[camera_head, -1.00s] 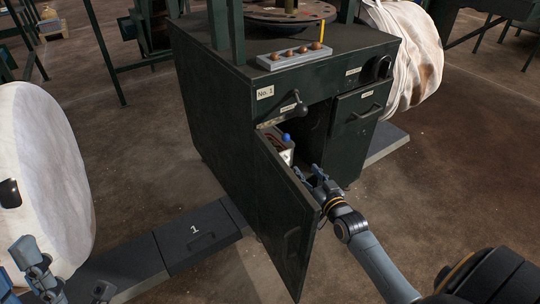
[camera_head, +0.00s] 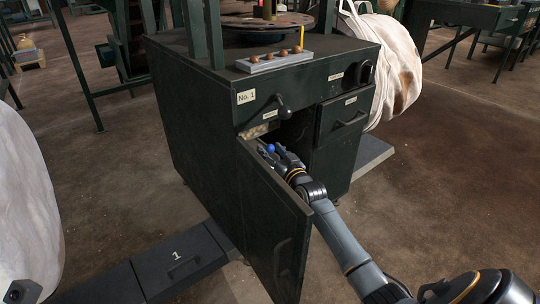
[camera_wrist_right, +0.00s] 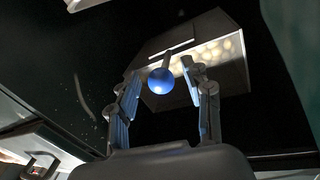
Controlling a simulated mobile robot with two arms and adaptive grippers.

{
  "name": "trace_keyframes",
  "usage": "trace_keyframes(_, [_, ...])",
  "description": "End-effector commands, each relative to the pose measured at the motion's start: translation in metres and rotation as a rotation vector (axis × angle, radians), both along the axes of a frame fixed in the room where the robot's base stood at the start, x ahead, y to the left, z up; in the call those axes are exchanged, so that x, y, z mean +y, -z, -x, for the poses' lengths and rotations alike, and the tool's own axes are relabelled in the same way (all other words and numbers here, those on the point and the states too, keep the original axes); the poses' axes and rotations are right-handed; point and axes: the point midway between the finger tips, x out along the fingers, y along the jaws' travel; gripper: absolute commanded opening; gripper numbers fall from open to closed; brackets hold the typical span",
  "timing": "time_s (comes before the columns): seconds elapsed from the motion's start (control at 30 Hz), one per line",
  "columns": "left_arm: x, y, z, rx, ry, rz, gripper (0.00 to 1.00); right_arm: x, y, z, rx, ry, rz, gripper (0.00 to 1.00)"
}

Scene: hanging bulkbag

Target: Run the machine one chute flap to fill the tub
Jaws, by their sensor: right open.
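The machine labelled No. 1 (camera_head: 200,120) is a dark green cabinet with its lower front door (camera_head: 270,225) swung open. Inside, in the right wrist view, a blue ball knob (camera_wrist_right: 161,81) sits on a short lever under a lit box-shaped chute (camera_wrist_right: 205,55) with pale round things showing in it. My right gripper (camera_wrist_right: 155,85) is open, its fingers either side of the knob, without clear contact. In the head view the right gripper (camera_head: 280,158) reaches into the cabinet beside the blue knob (camera_head: 270,148). Little of my left arm shows at the lower left; its gripper is not visible.
A crank handle (camera_head: 283,107) sits on the front above the opening.

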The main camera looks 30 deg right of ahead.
Motion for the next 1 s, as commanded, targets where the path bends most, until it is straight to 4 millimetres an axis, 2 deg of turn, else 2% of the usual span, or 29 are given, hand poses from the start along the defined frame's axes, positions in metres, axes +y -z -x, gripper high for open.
trace_keyframes(0.13, [-0.0004,-0.0016,0.0002,-0.013,-0.001,-0.001,0.33,-0.0007,0.0005,-0.0083,0.001,0.0,0.0,0.5])
trace_keyframes(0.4, [-0.0007,-0.0028,0.0,-0.013,-0.001,-0.002,0.33,-0.0009,-0.0004,-0.0093,0.001,0.0,0.0,0.5])
trace_keyframes(0.47, [-0.0007,-0.0027,0.0,-0.013,-0.001,-0.002,0.33,-0.0008,-0.0003,-0.0092,0.001,0.0,0.0,0.4])
trace_keyframes(0.6, [-0.0008,-0.0026,0.0,-0.013,-0.001,-0.002,0.33,-0.0008,-0.0003,-0.0091,0.001,0.0,0.0,0.11])
trace_keyframes(0.67, [-0.0008,-0.0025,-0.0001,-0.012,-0.001,-0.003,0.33,-0.0009,-0.0002,-0.0091,0.001,0.0,0.0,0.0])
trace_keyframes(1.0, [0.0006,-0.0058,0.0007,0.0,0.0,0.002,0.33,-0.0009,-0.0047,-0.0092,0.016,0.0,0.001,0.0])
